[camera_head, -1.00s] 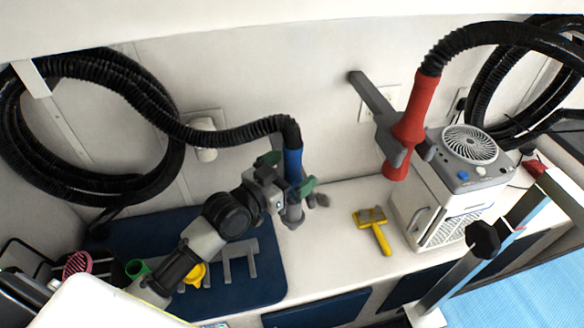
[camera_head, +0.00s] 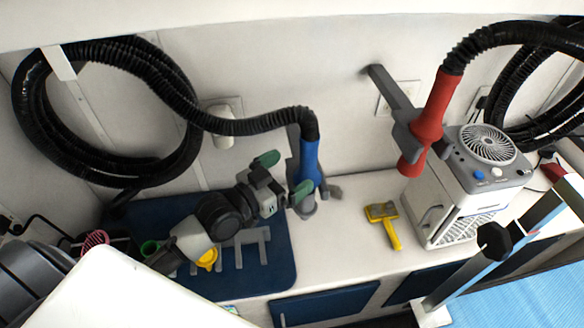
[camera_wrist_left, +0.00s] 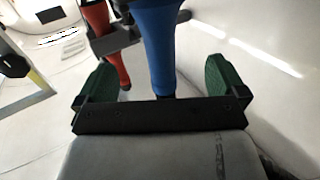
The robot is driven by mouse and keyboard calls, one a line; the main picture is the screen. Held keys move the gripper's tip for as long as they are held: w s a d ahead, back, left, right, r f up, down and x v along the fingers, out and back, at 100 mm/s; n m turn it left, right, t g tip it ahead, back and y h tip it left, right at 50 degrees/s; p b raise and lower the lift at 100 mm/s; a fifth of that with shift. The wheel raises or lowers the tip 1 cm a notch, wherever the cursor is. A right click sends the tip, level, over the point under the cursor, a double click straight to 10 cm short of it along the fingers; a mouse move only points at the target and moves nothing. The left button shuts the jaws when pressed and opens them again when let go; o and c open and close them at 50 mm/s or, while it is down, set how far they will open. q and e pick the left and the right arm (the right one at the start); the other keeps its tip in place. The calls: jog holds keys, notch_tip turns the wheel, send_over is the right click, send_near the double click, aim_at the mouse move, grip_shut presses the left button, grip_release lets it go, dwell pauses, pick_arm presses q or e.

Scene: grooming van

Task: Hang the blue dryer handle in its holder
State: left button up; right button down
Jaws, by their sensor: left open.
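The blue dryer handle (camera_head: 310,160) stands upright at the end of its black hose. It is at a grey holder (camera_head: 293,143) on the back wall, whose prongs (camera_head: 331,191) show beside its lower part; it appears to sit in the holder, though the exact seating is partly hidden. My left gripper (camera_head: 284,175) is open, with green fingertips, just left of and in front of the handle. In the left wrist view the handle (camera_wrist_left: 156,45) stands beyond the open fingers (camera_wrist_left: 158,82), with gaps on both sides. My right gripper is not in view.
A red dryer handle (camera_head: 431,115) hangs in a similar grey holder at right. A blue mat (camera_head: 270,270) lies under my left arm. The black hose (camera_head: 240,127) loops left.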

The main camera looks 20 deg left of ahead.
pick_arm(q)
jog(key=shift+p+v, duration=0.3)
jog(key=shift+v, duration=1.85)
